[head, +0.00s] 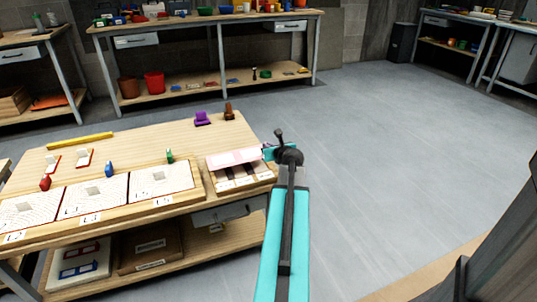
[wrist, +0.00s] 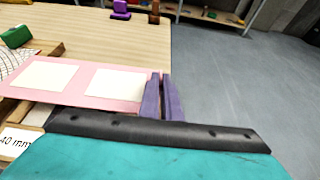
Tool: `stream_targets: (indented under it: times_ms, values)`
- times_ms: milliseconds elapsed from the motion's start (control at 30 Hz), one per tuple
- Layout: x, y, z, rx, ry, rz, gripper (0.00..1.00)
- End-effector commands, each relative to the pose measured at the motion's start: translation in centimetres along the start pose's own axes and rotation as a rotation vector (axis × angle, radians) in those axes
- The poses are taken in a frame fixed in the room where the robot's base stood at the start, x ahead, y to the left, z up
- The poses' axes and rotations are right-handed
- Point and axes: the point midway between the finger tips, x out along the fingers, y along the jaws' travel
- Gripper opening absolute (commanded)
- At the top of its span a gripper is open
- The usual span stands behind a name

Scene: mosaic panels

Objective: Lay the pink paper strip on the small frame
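The pink paper strip (head: 235,157) is flat, with two pale rectangles on it, and reaches out leftward from my gripper over the right end of the bench. In the wrist view the strip (wrist: 75,85) has its right end at the purple fingers of my gripper (wrist: 163,95). The fingers are close together and appear shut on that end. In the head view my gripper (head: 270,153) is at the bench's right edge. I cannot tell which thing is the small frame.
A wooden tray (head: 245,182) with dark slots lies under the strip. Red, blue and green (head: 170,156) small objects stand behind the panels. A yellow bar (head: 80,141), a purple object (head: 203,118) and a brown object (head: 229,112) are farther back. Floor right of the bench is clear.

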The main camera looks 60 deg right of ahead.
Motion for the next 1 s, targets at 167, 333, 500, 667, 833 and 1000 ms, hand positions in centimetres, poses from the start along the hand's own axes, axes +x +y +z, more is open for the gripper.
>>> stream_targets:
  times_ms: [167, 333, 500, 667, 833, 1000]
  values:
    - [0.0, 0.0, 0.0, 0.0, 0.0, 0.0, 0.0]
    - [0.1, 0.0, 0.0, 0.0, 0.0, 0.0, 0.0]
    - [0.7, -0.4, 0.2, 0.0, 0.0, 0.0, 0.0]
    - [1.6, -0.5, -1.8, 0.001, 0.002, 0.0, 0.0]
    - [2.1, -0.5, -3.0, 0.001, 0.0, 0.0, 0.0]
    - [2.1, -0.5, -3.0, 0.0, 0.0, 0.0, 0.0]
